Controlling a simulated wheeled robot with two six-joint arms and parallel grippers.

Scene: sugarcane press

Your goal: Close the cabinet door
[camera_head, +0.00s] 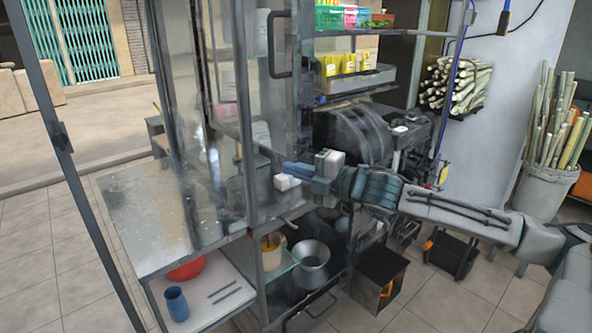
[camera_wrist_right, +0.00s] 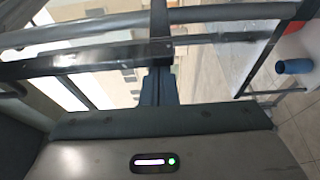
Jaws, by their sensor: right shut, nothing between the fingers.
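The cabinet (camera_head: 255,215) is a tall metal frame with clear panes in the middle of the head view. A framed door pane with a dark upright handle (camera_head: 279,45) is at its upper part; how far the door stands open is hard to tell. My right gripper (camera_head: 286,181) reaches in from the right, level with the middle of the cabinet, in front of the frame. Its fingers are shut and empty. In the right wrist view the gripper (camera_wrist_right: 158,88) is close to dark and grey frame bars (camera_wrist_right: 90,60); contact cannot be told. My left gripper is not in view.
A metal pot (camera_head: 311,260) stands on the lower shelf. A blue cup (camera_head: 176,304) and a red bowl (camera_head: 187,269) are at lower left. A black bin (camera_head: 453,252) stands on the floor at right. Cane stalks fill a pale bucket (camera_head: 547,185). Tiled floor is open at left.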

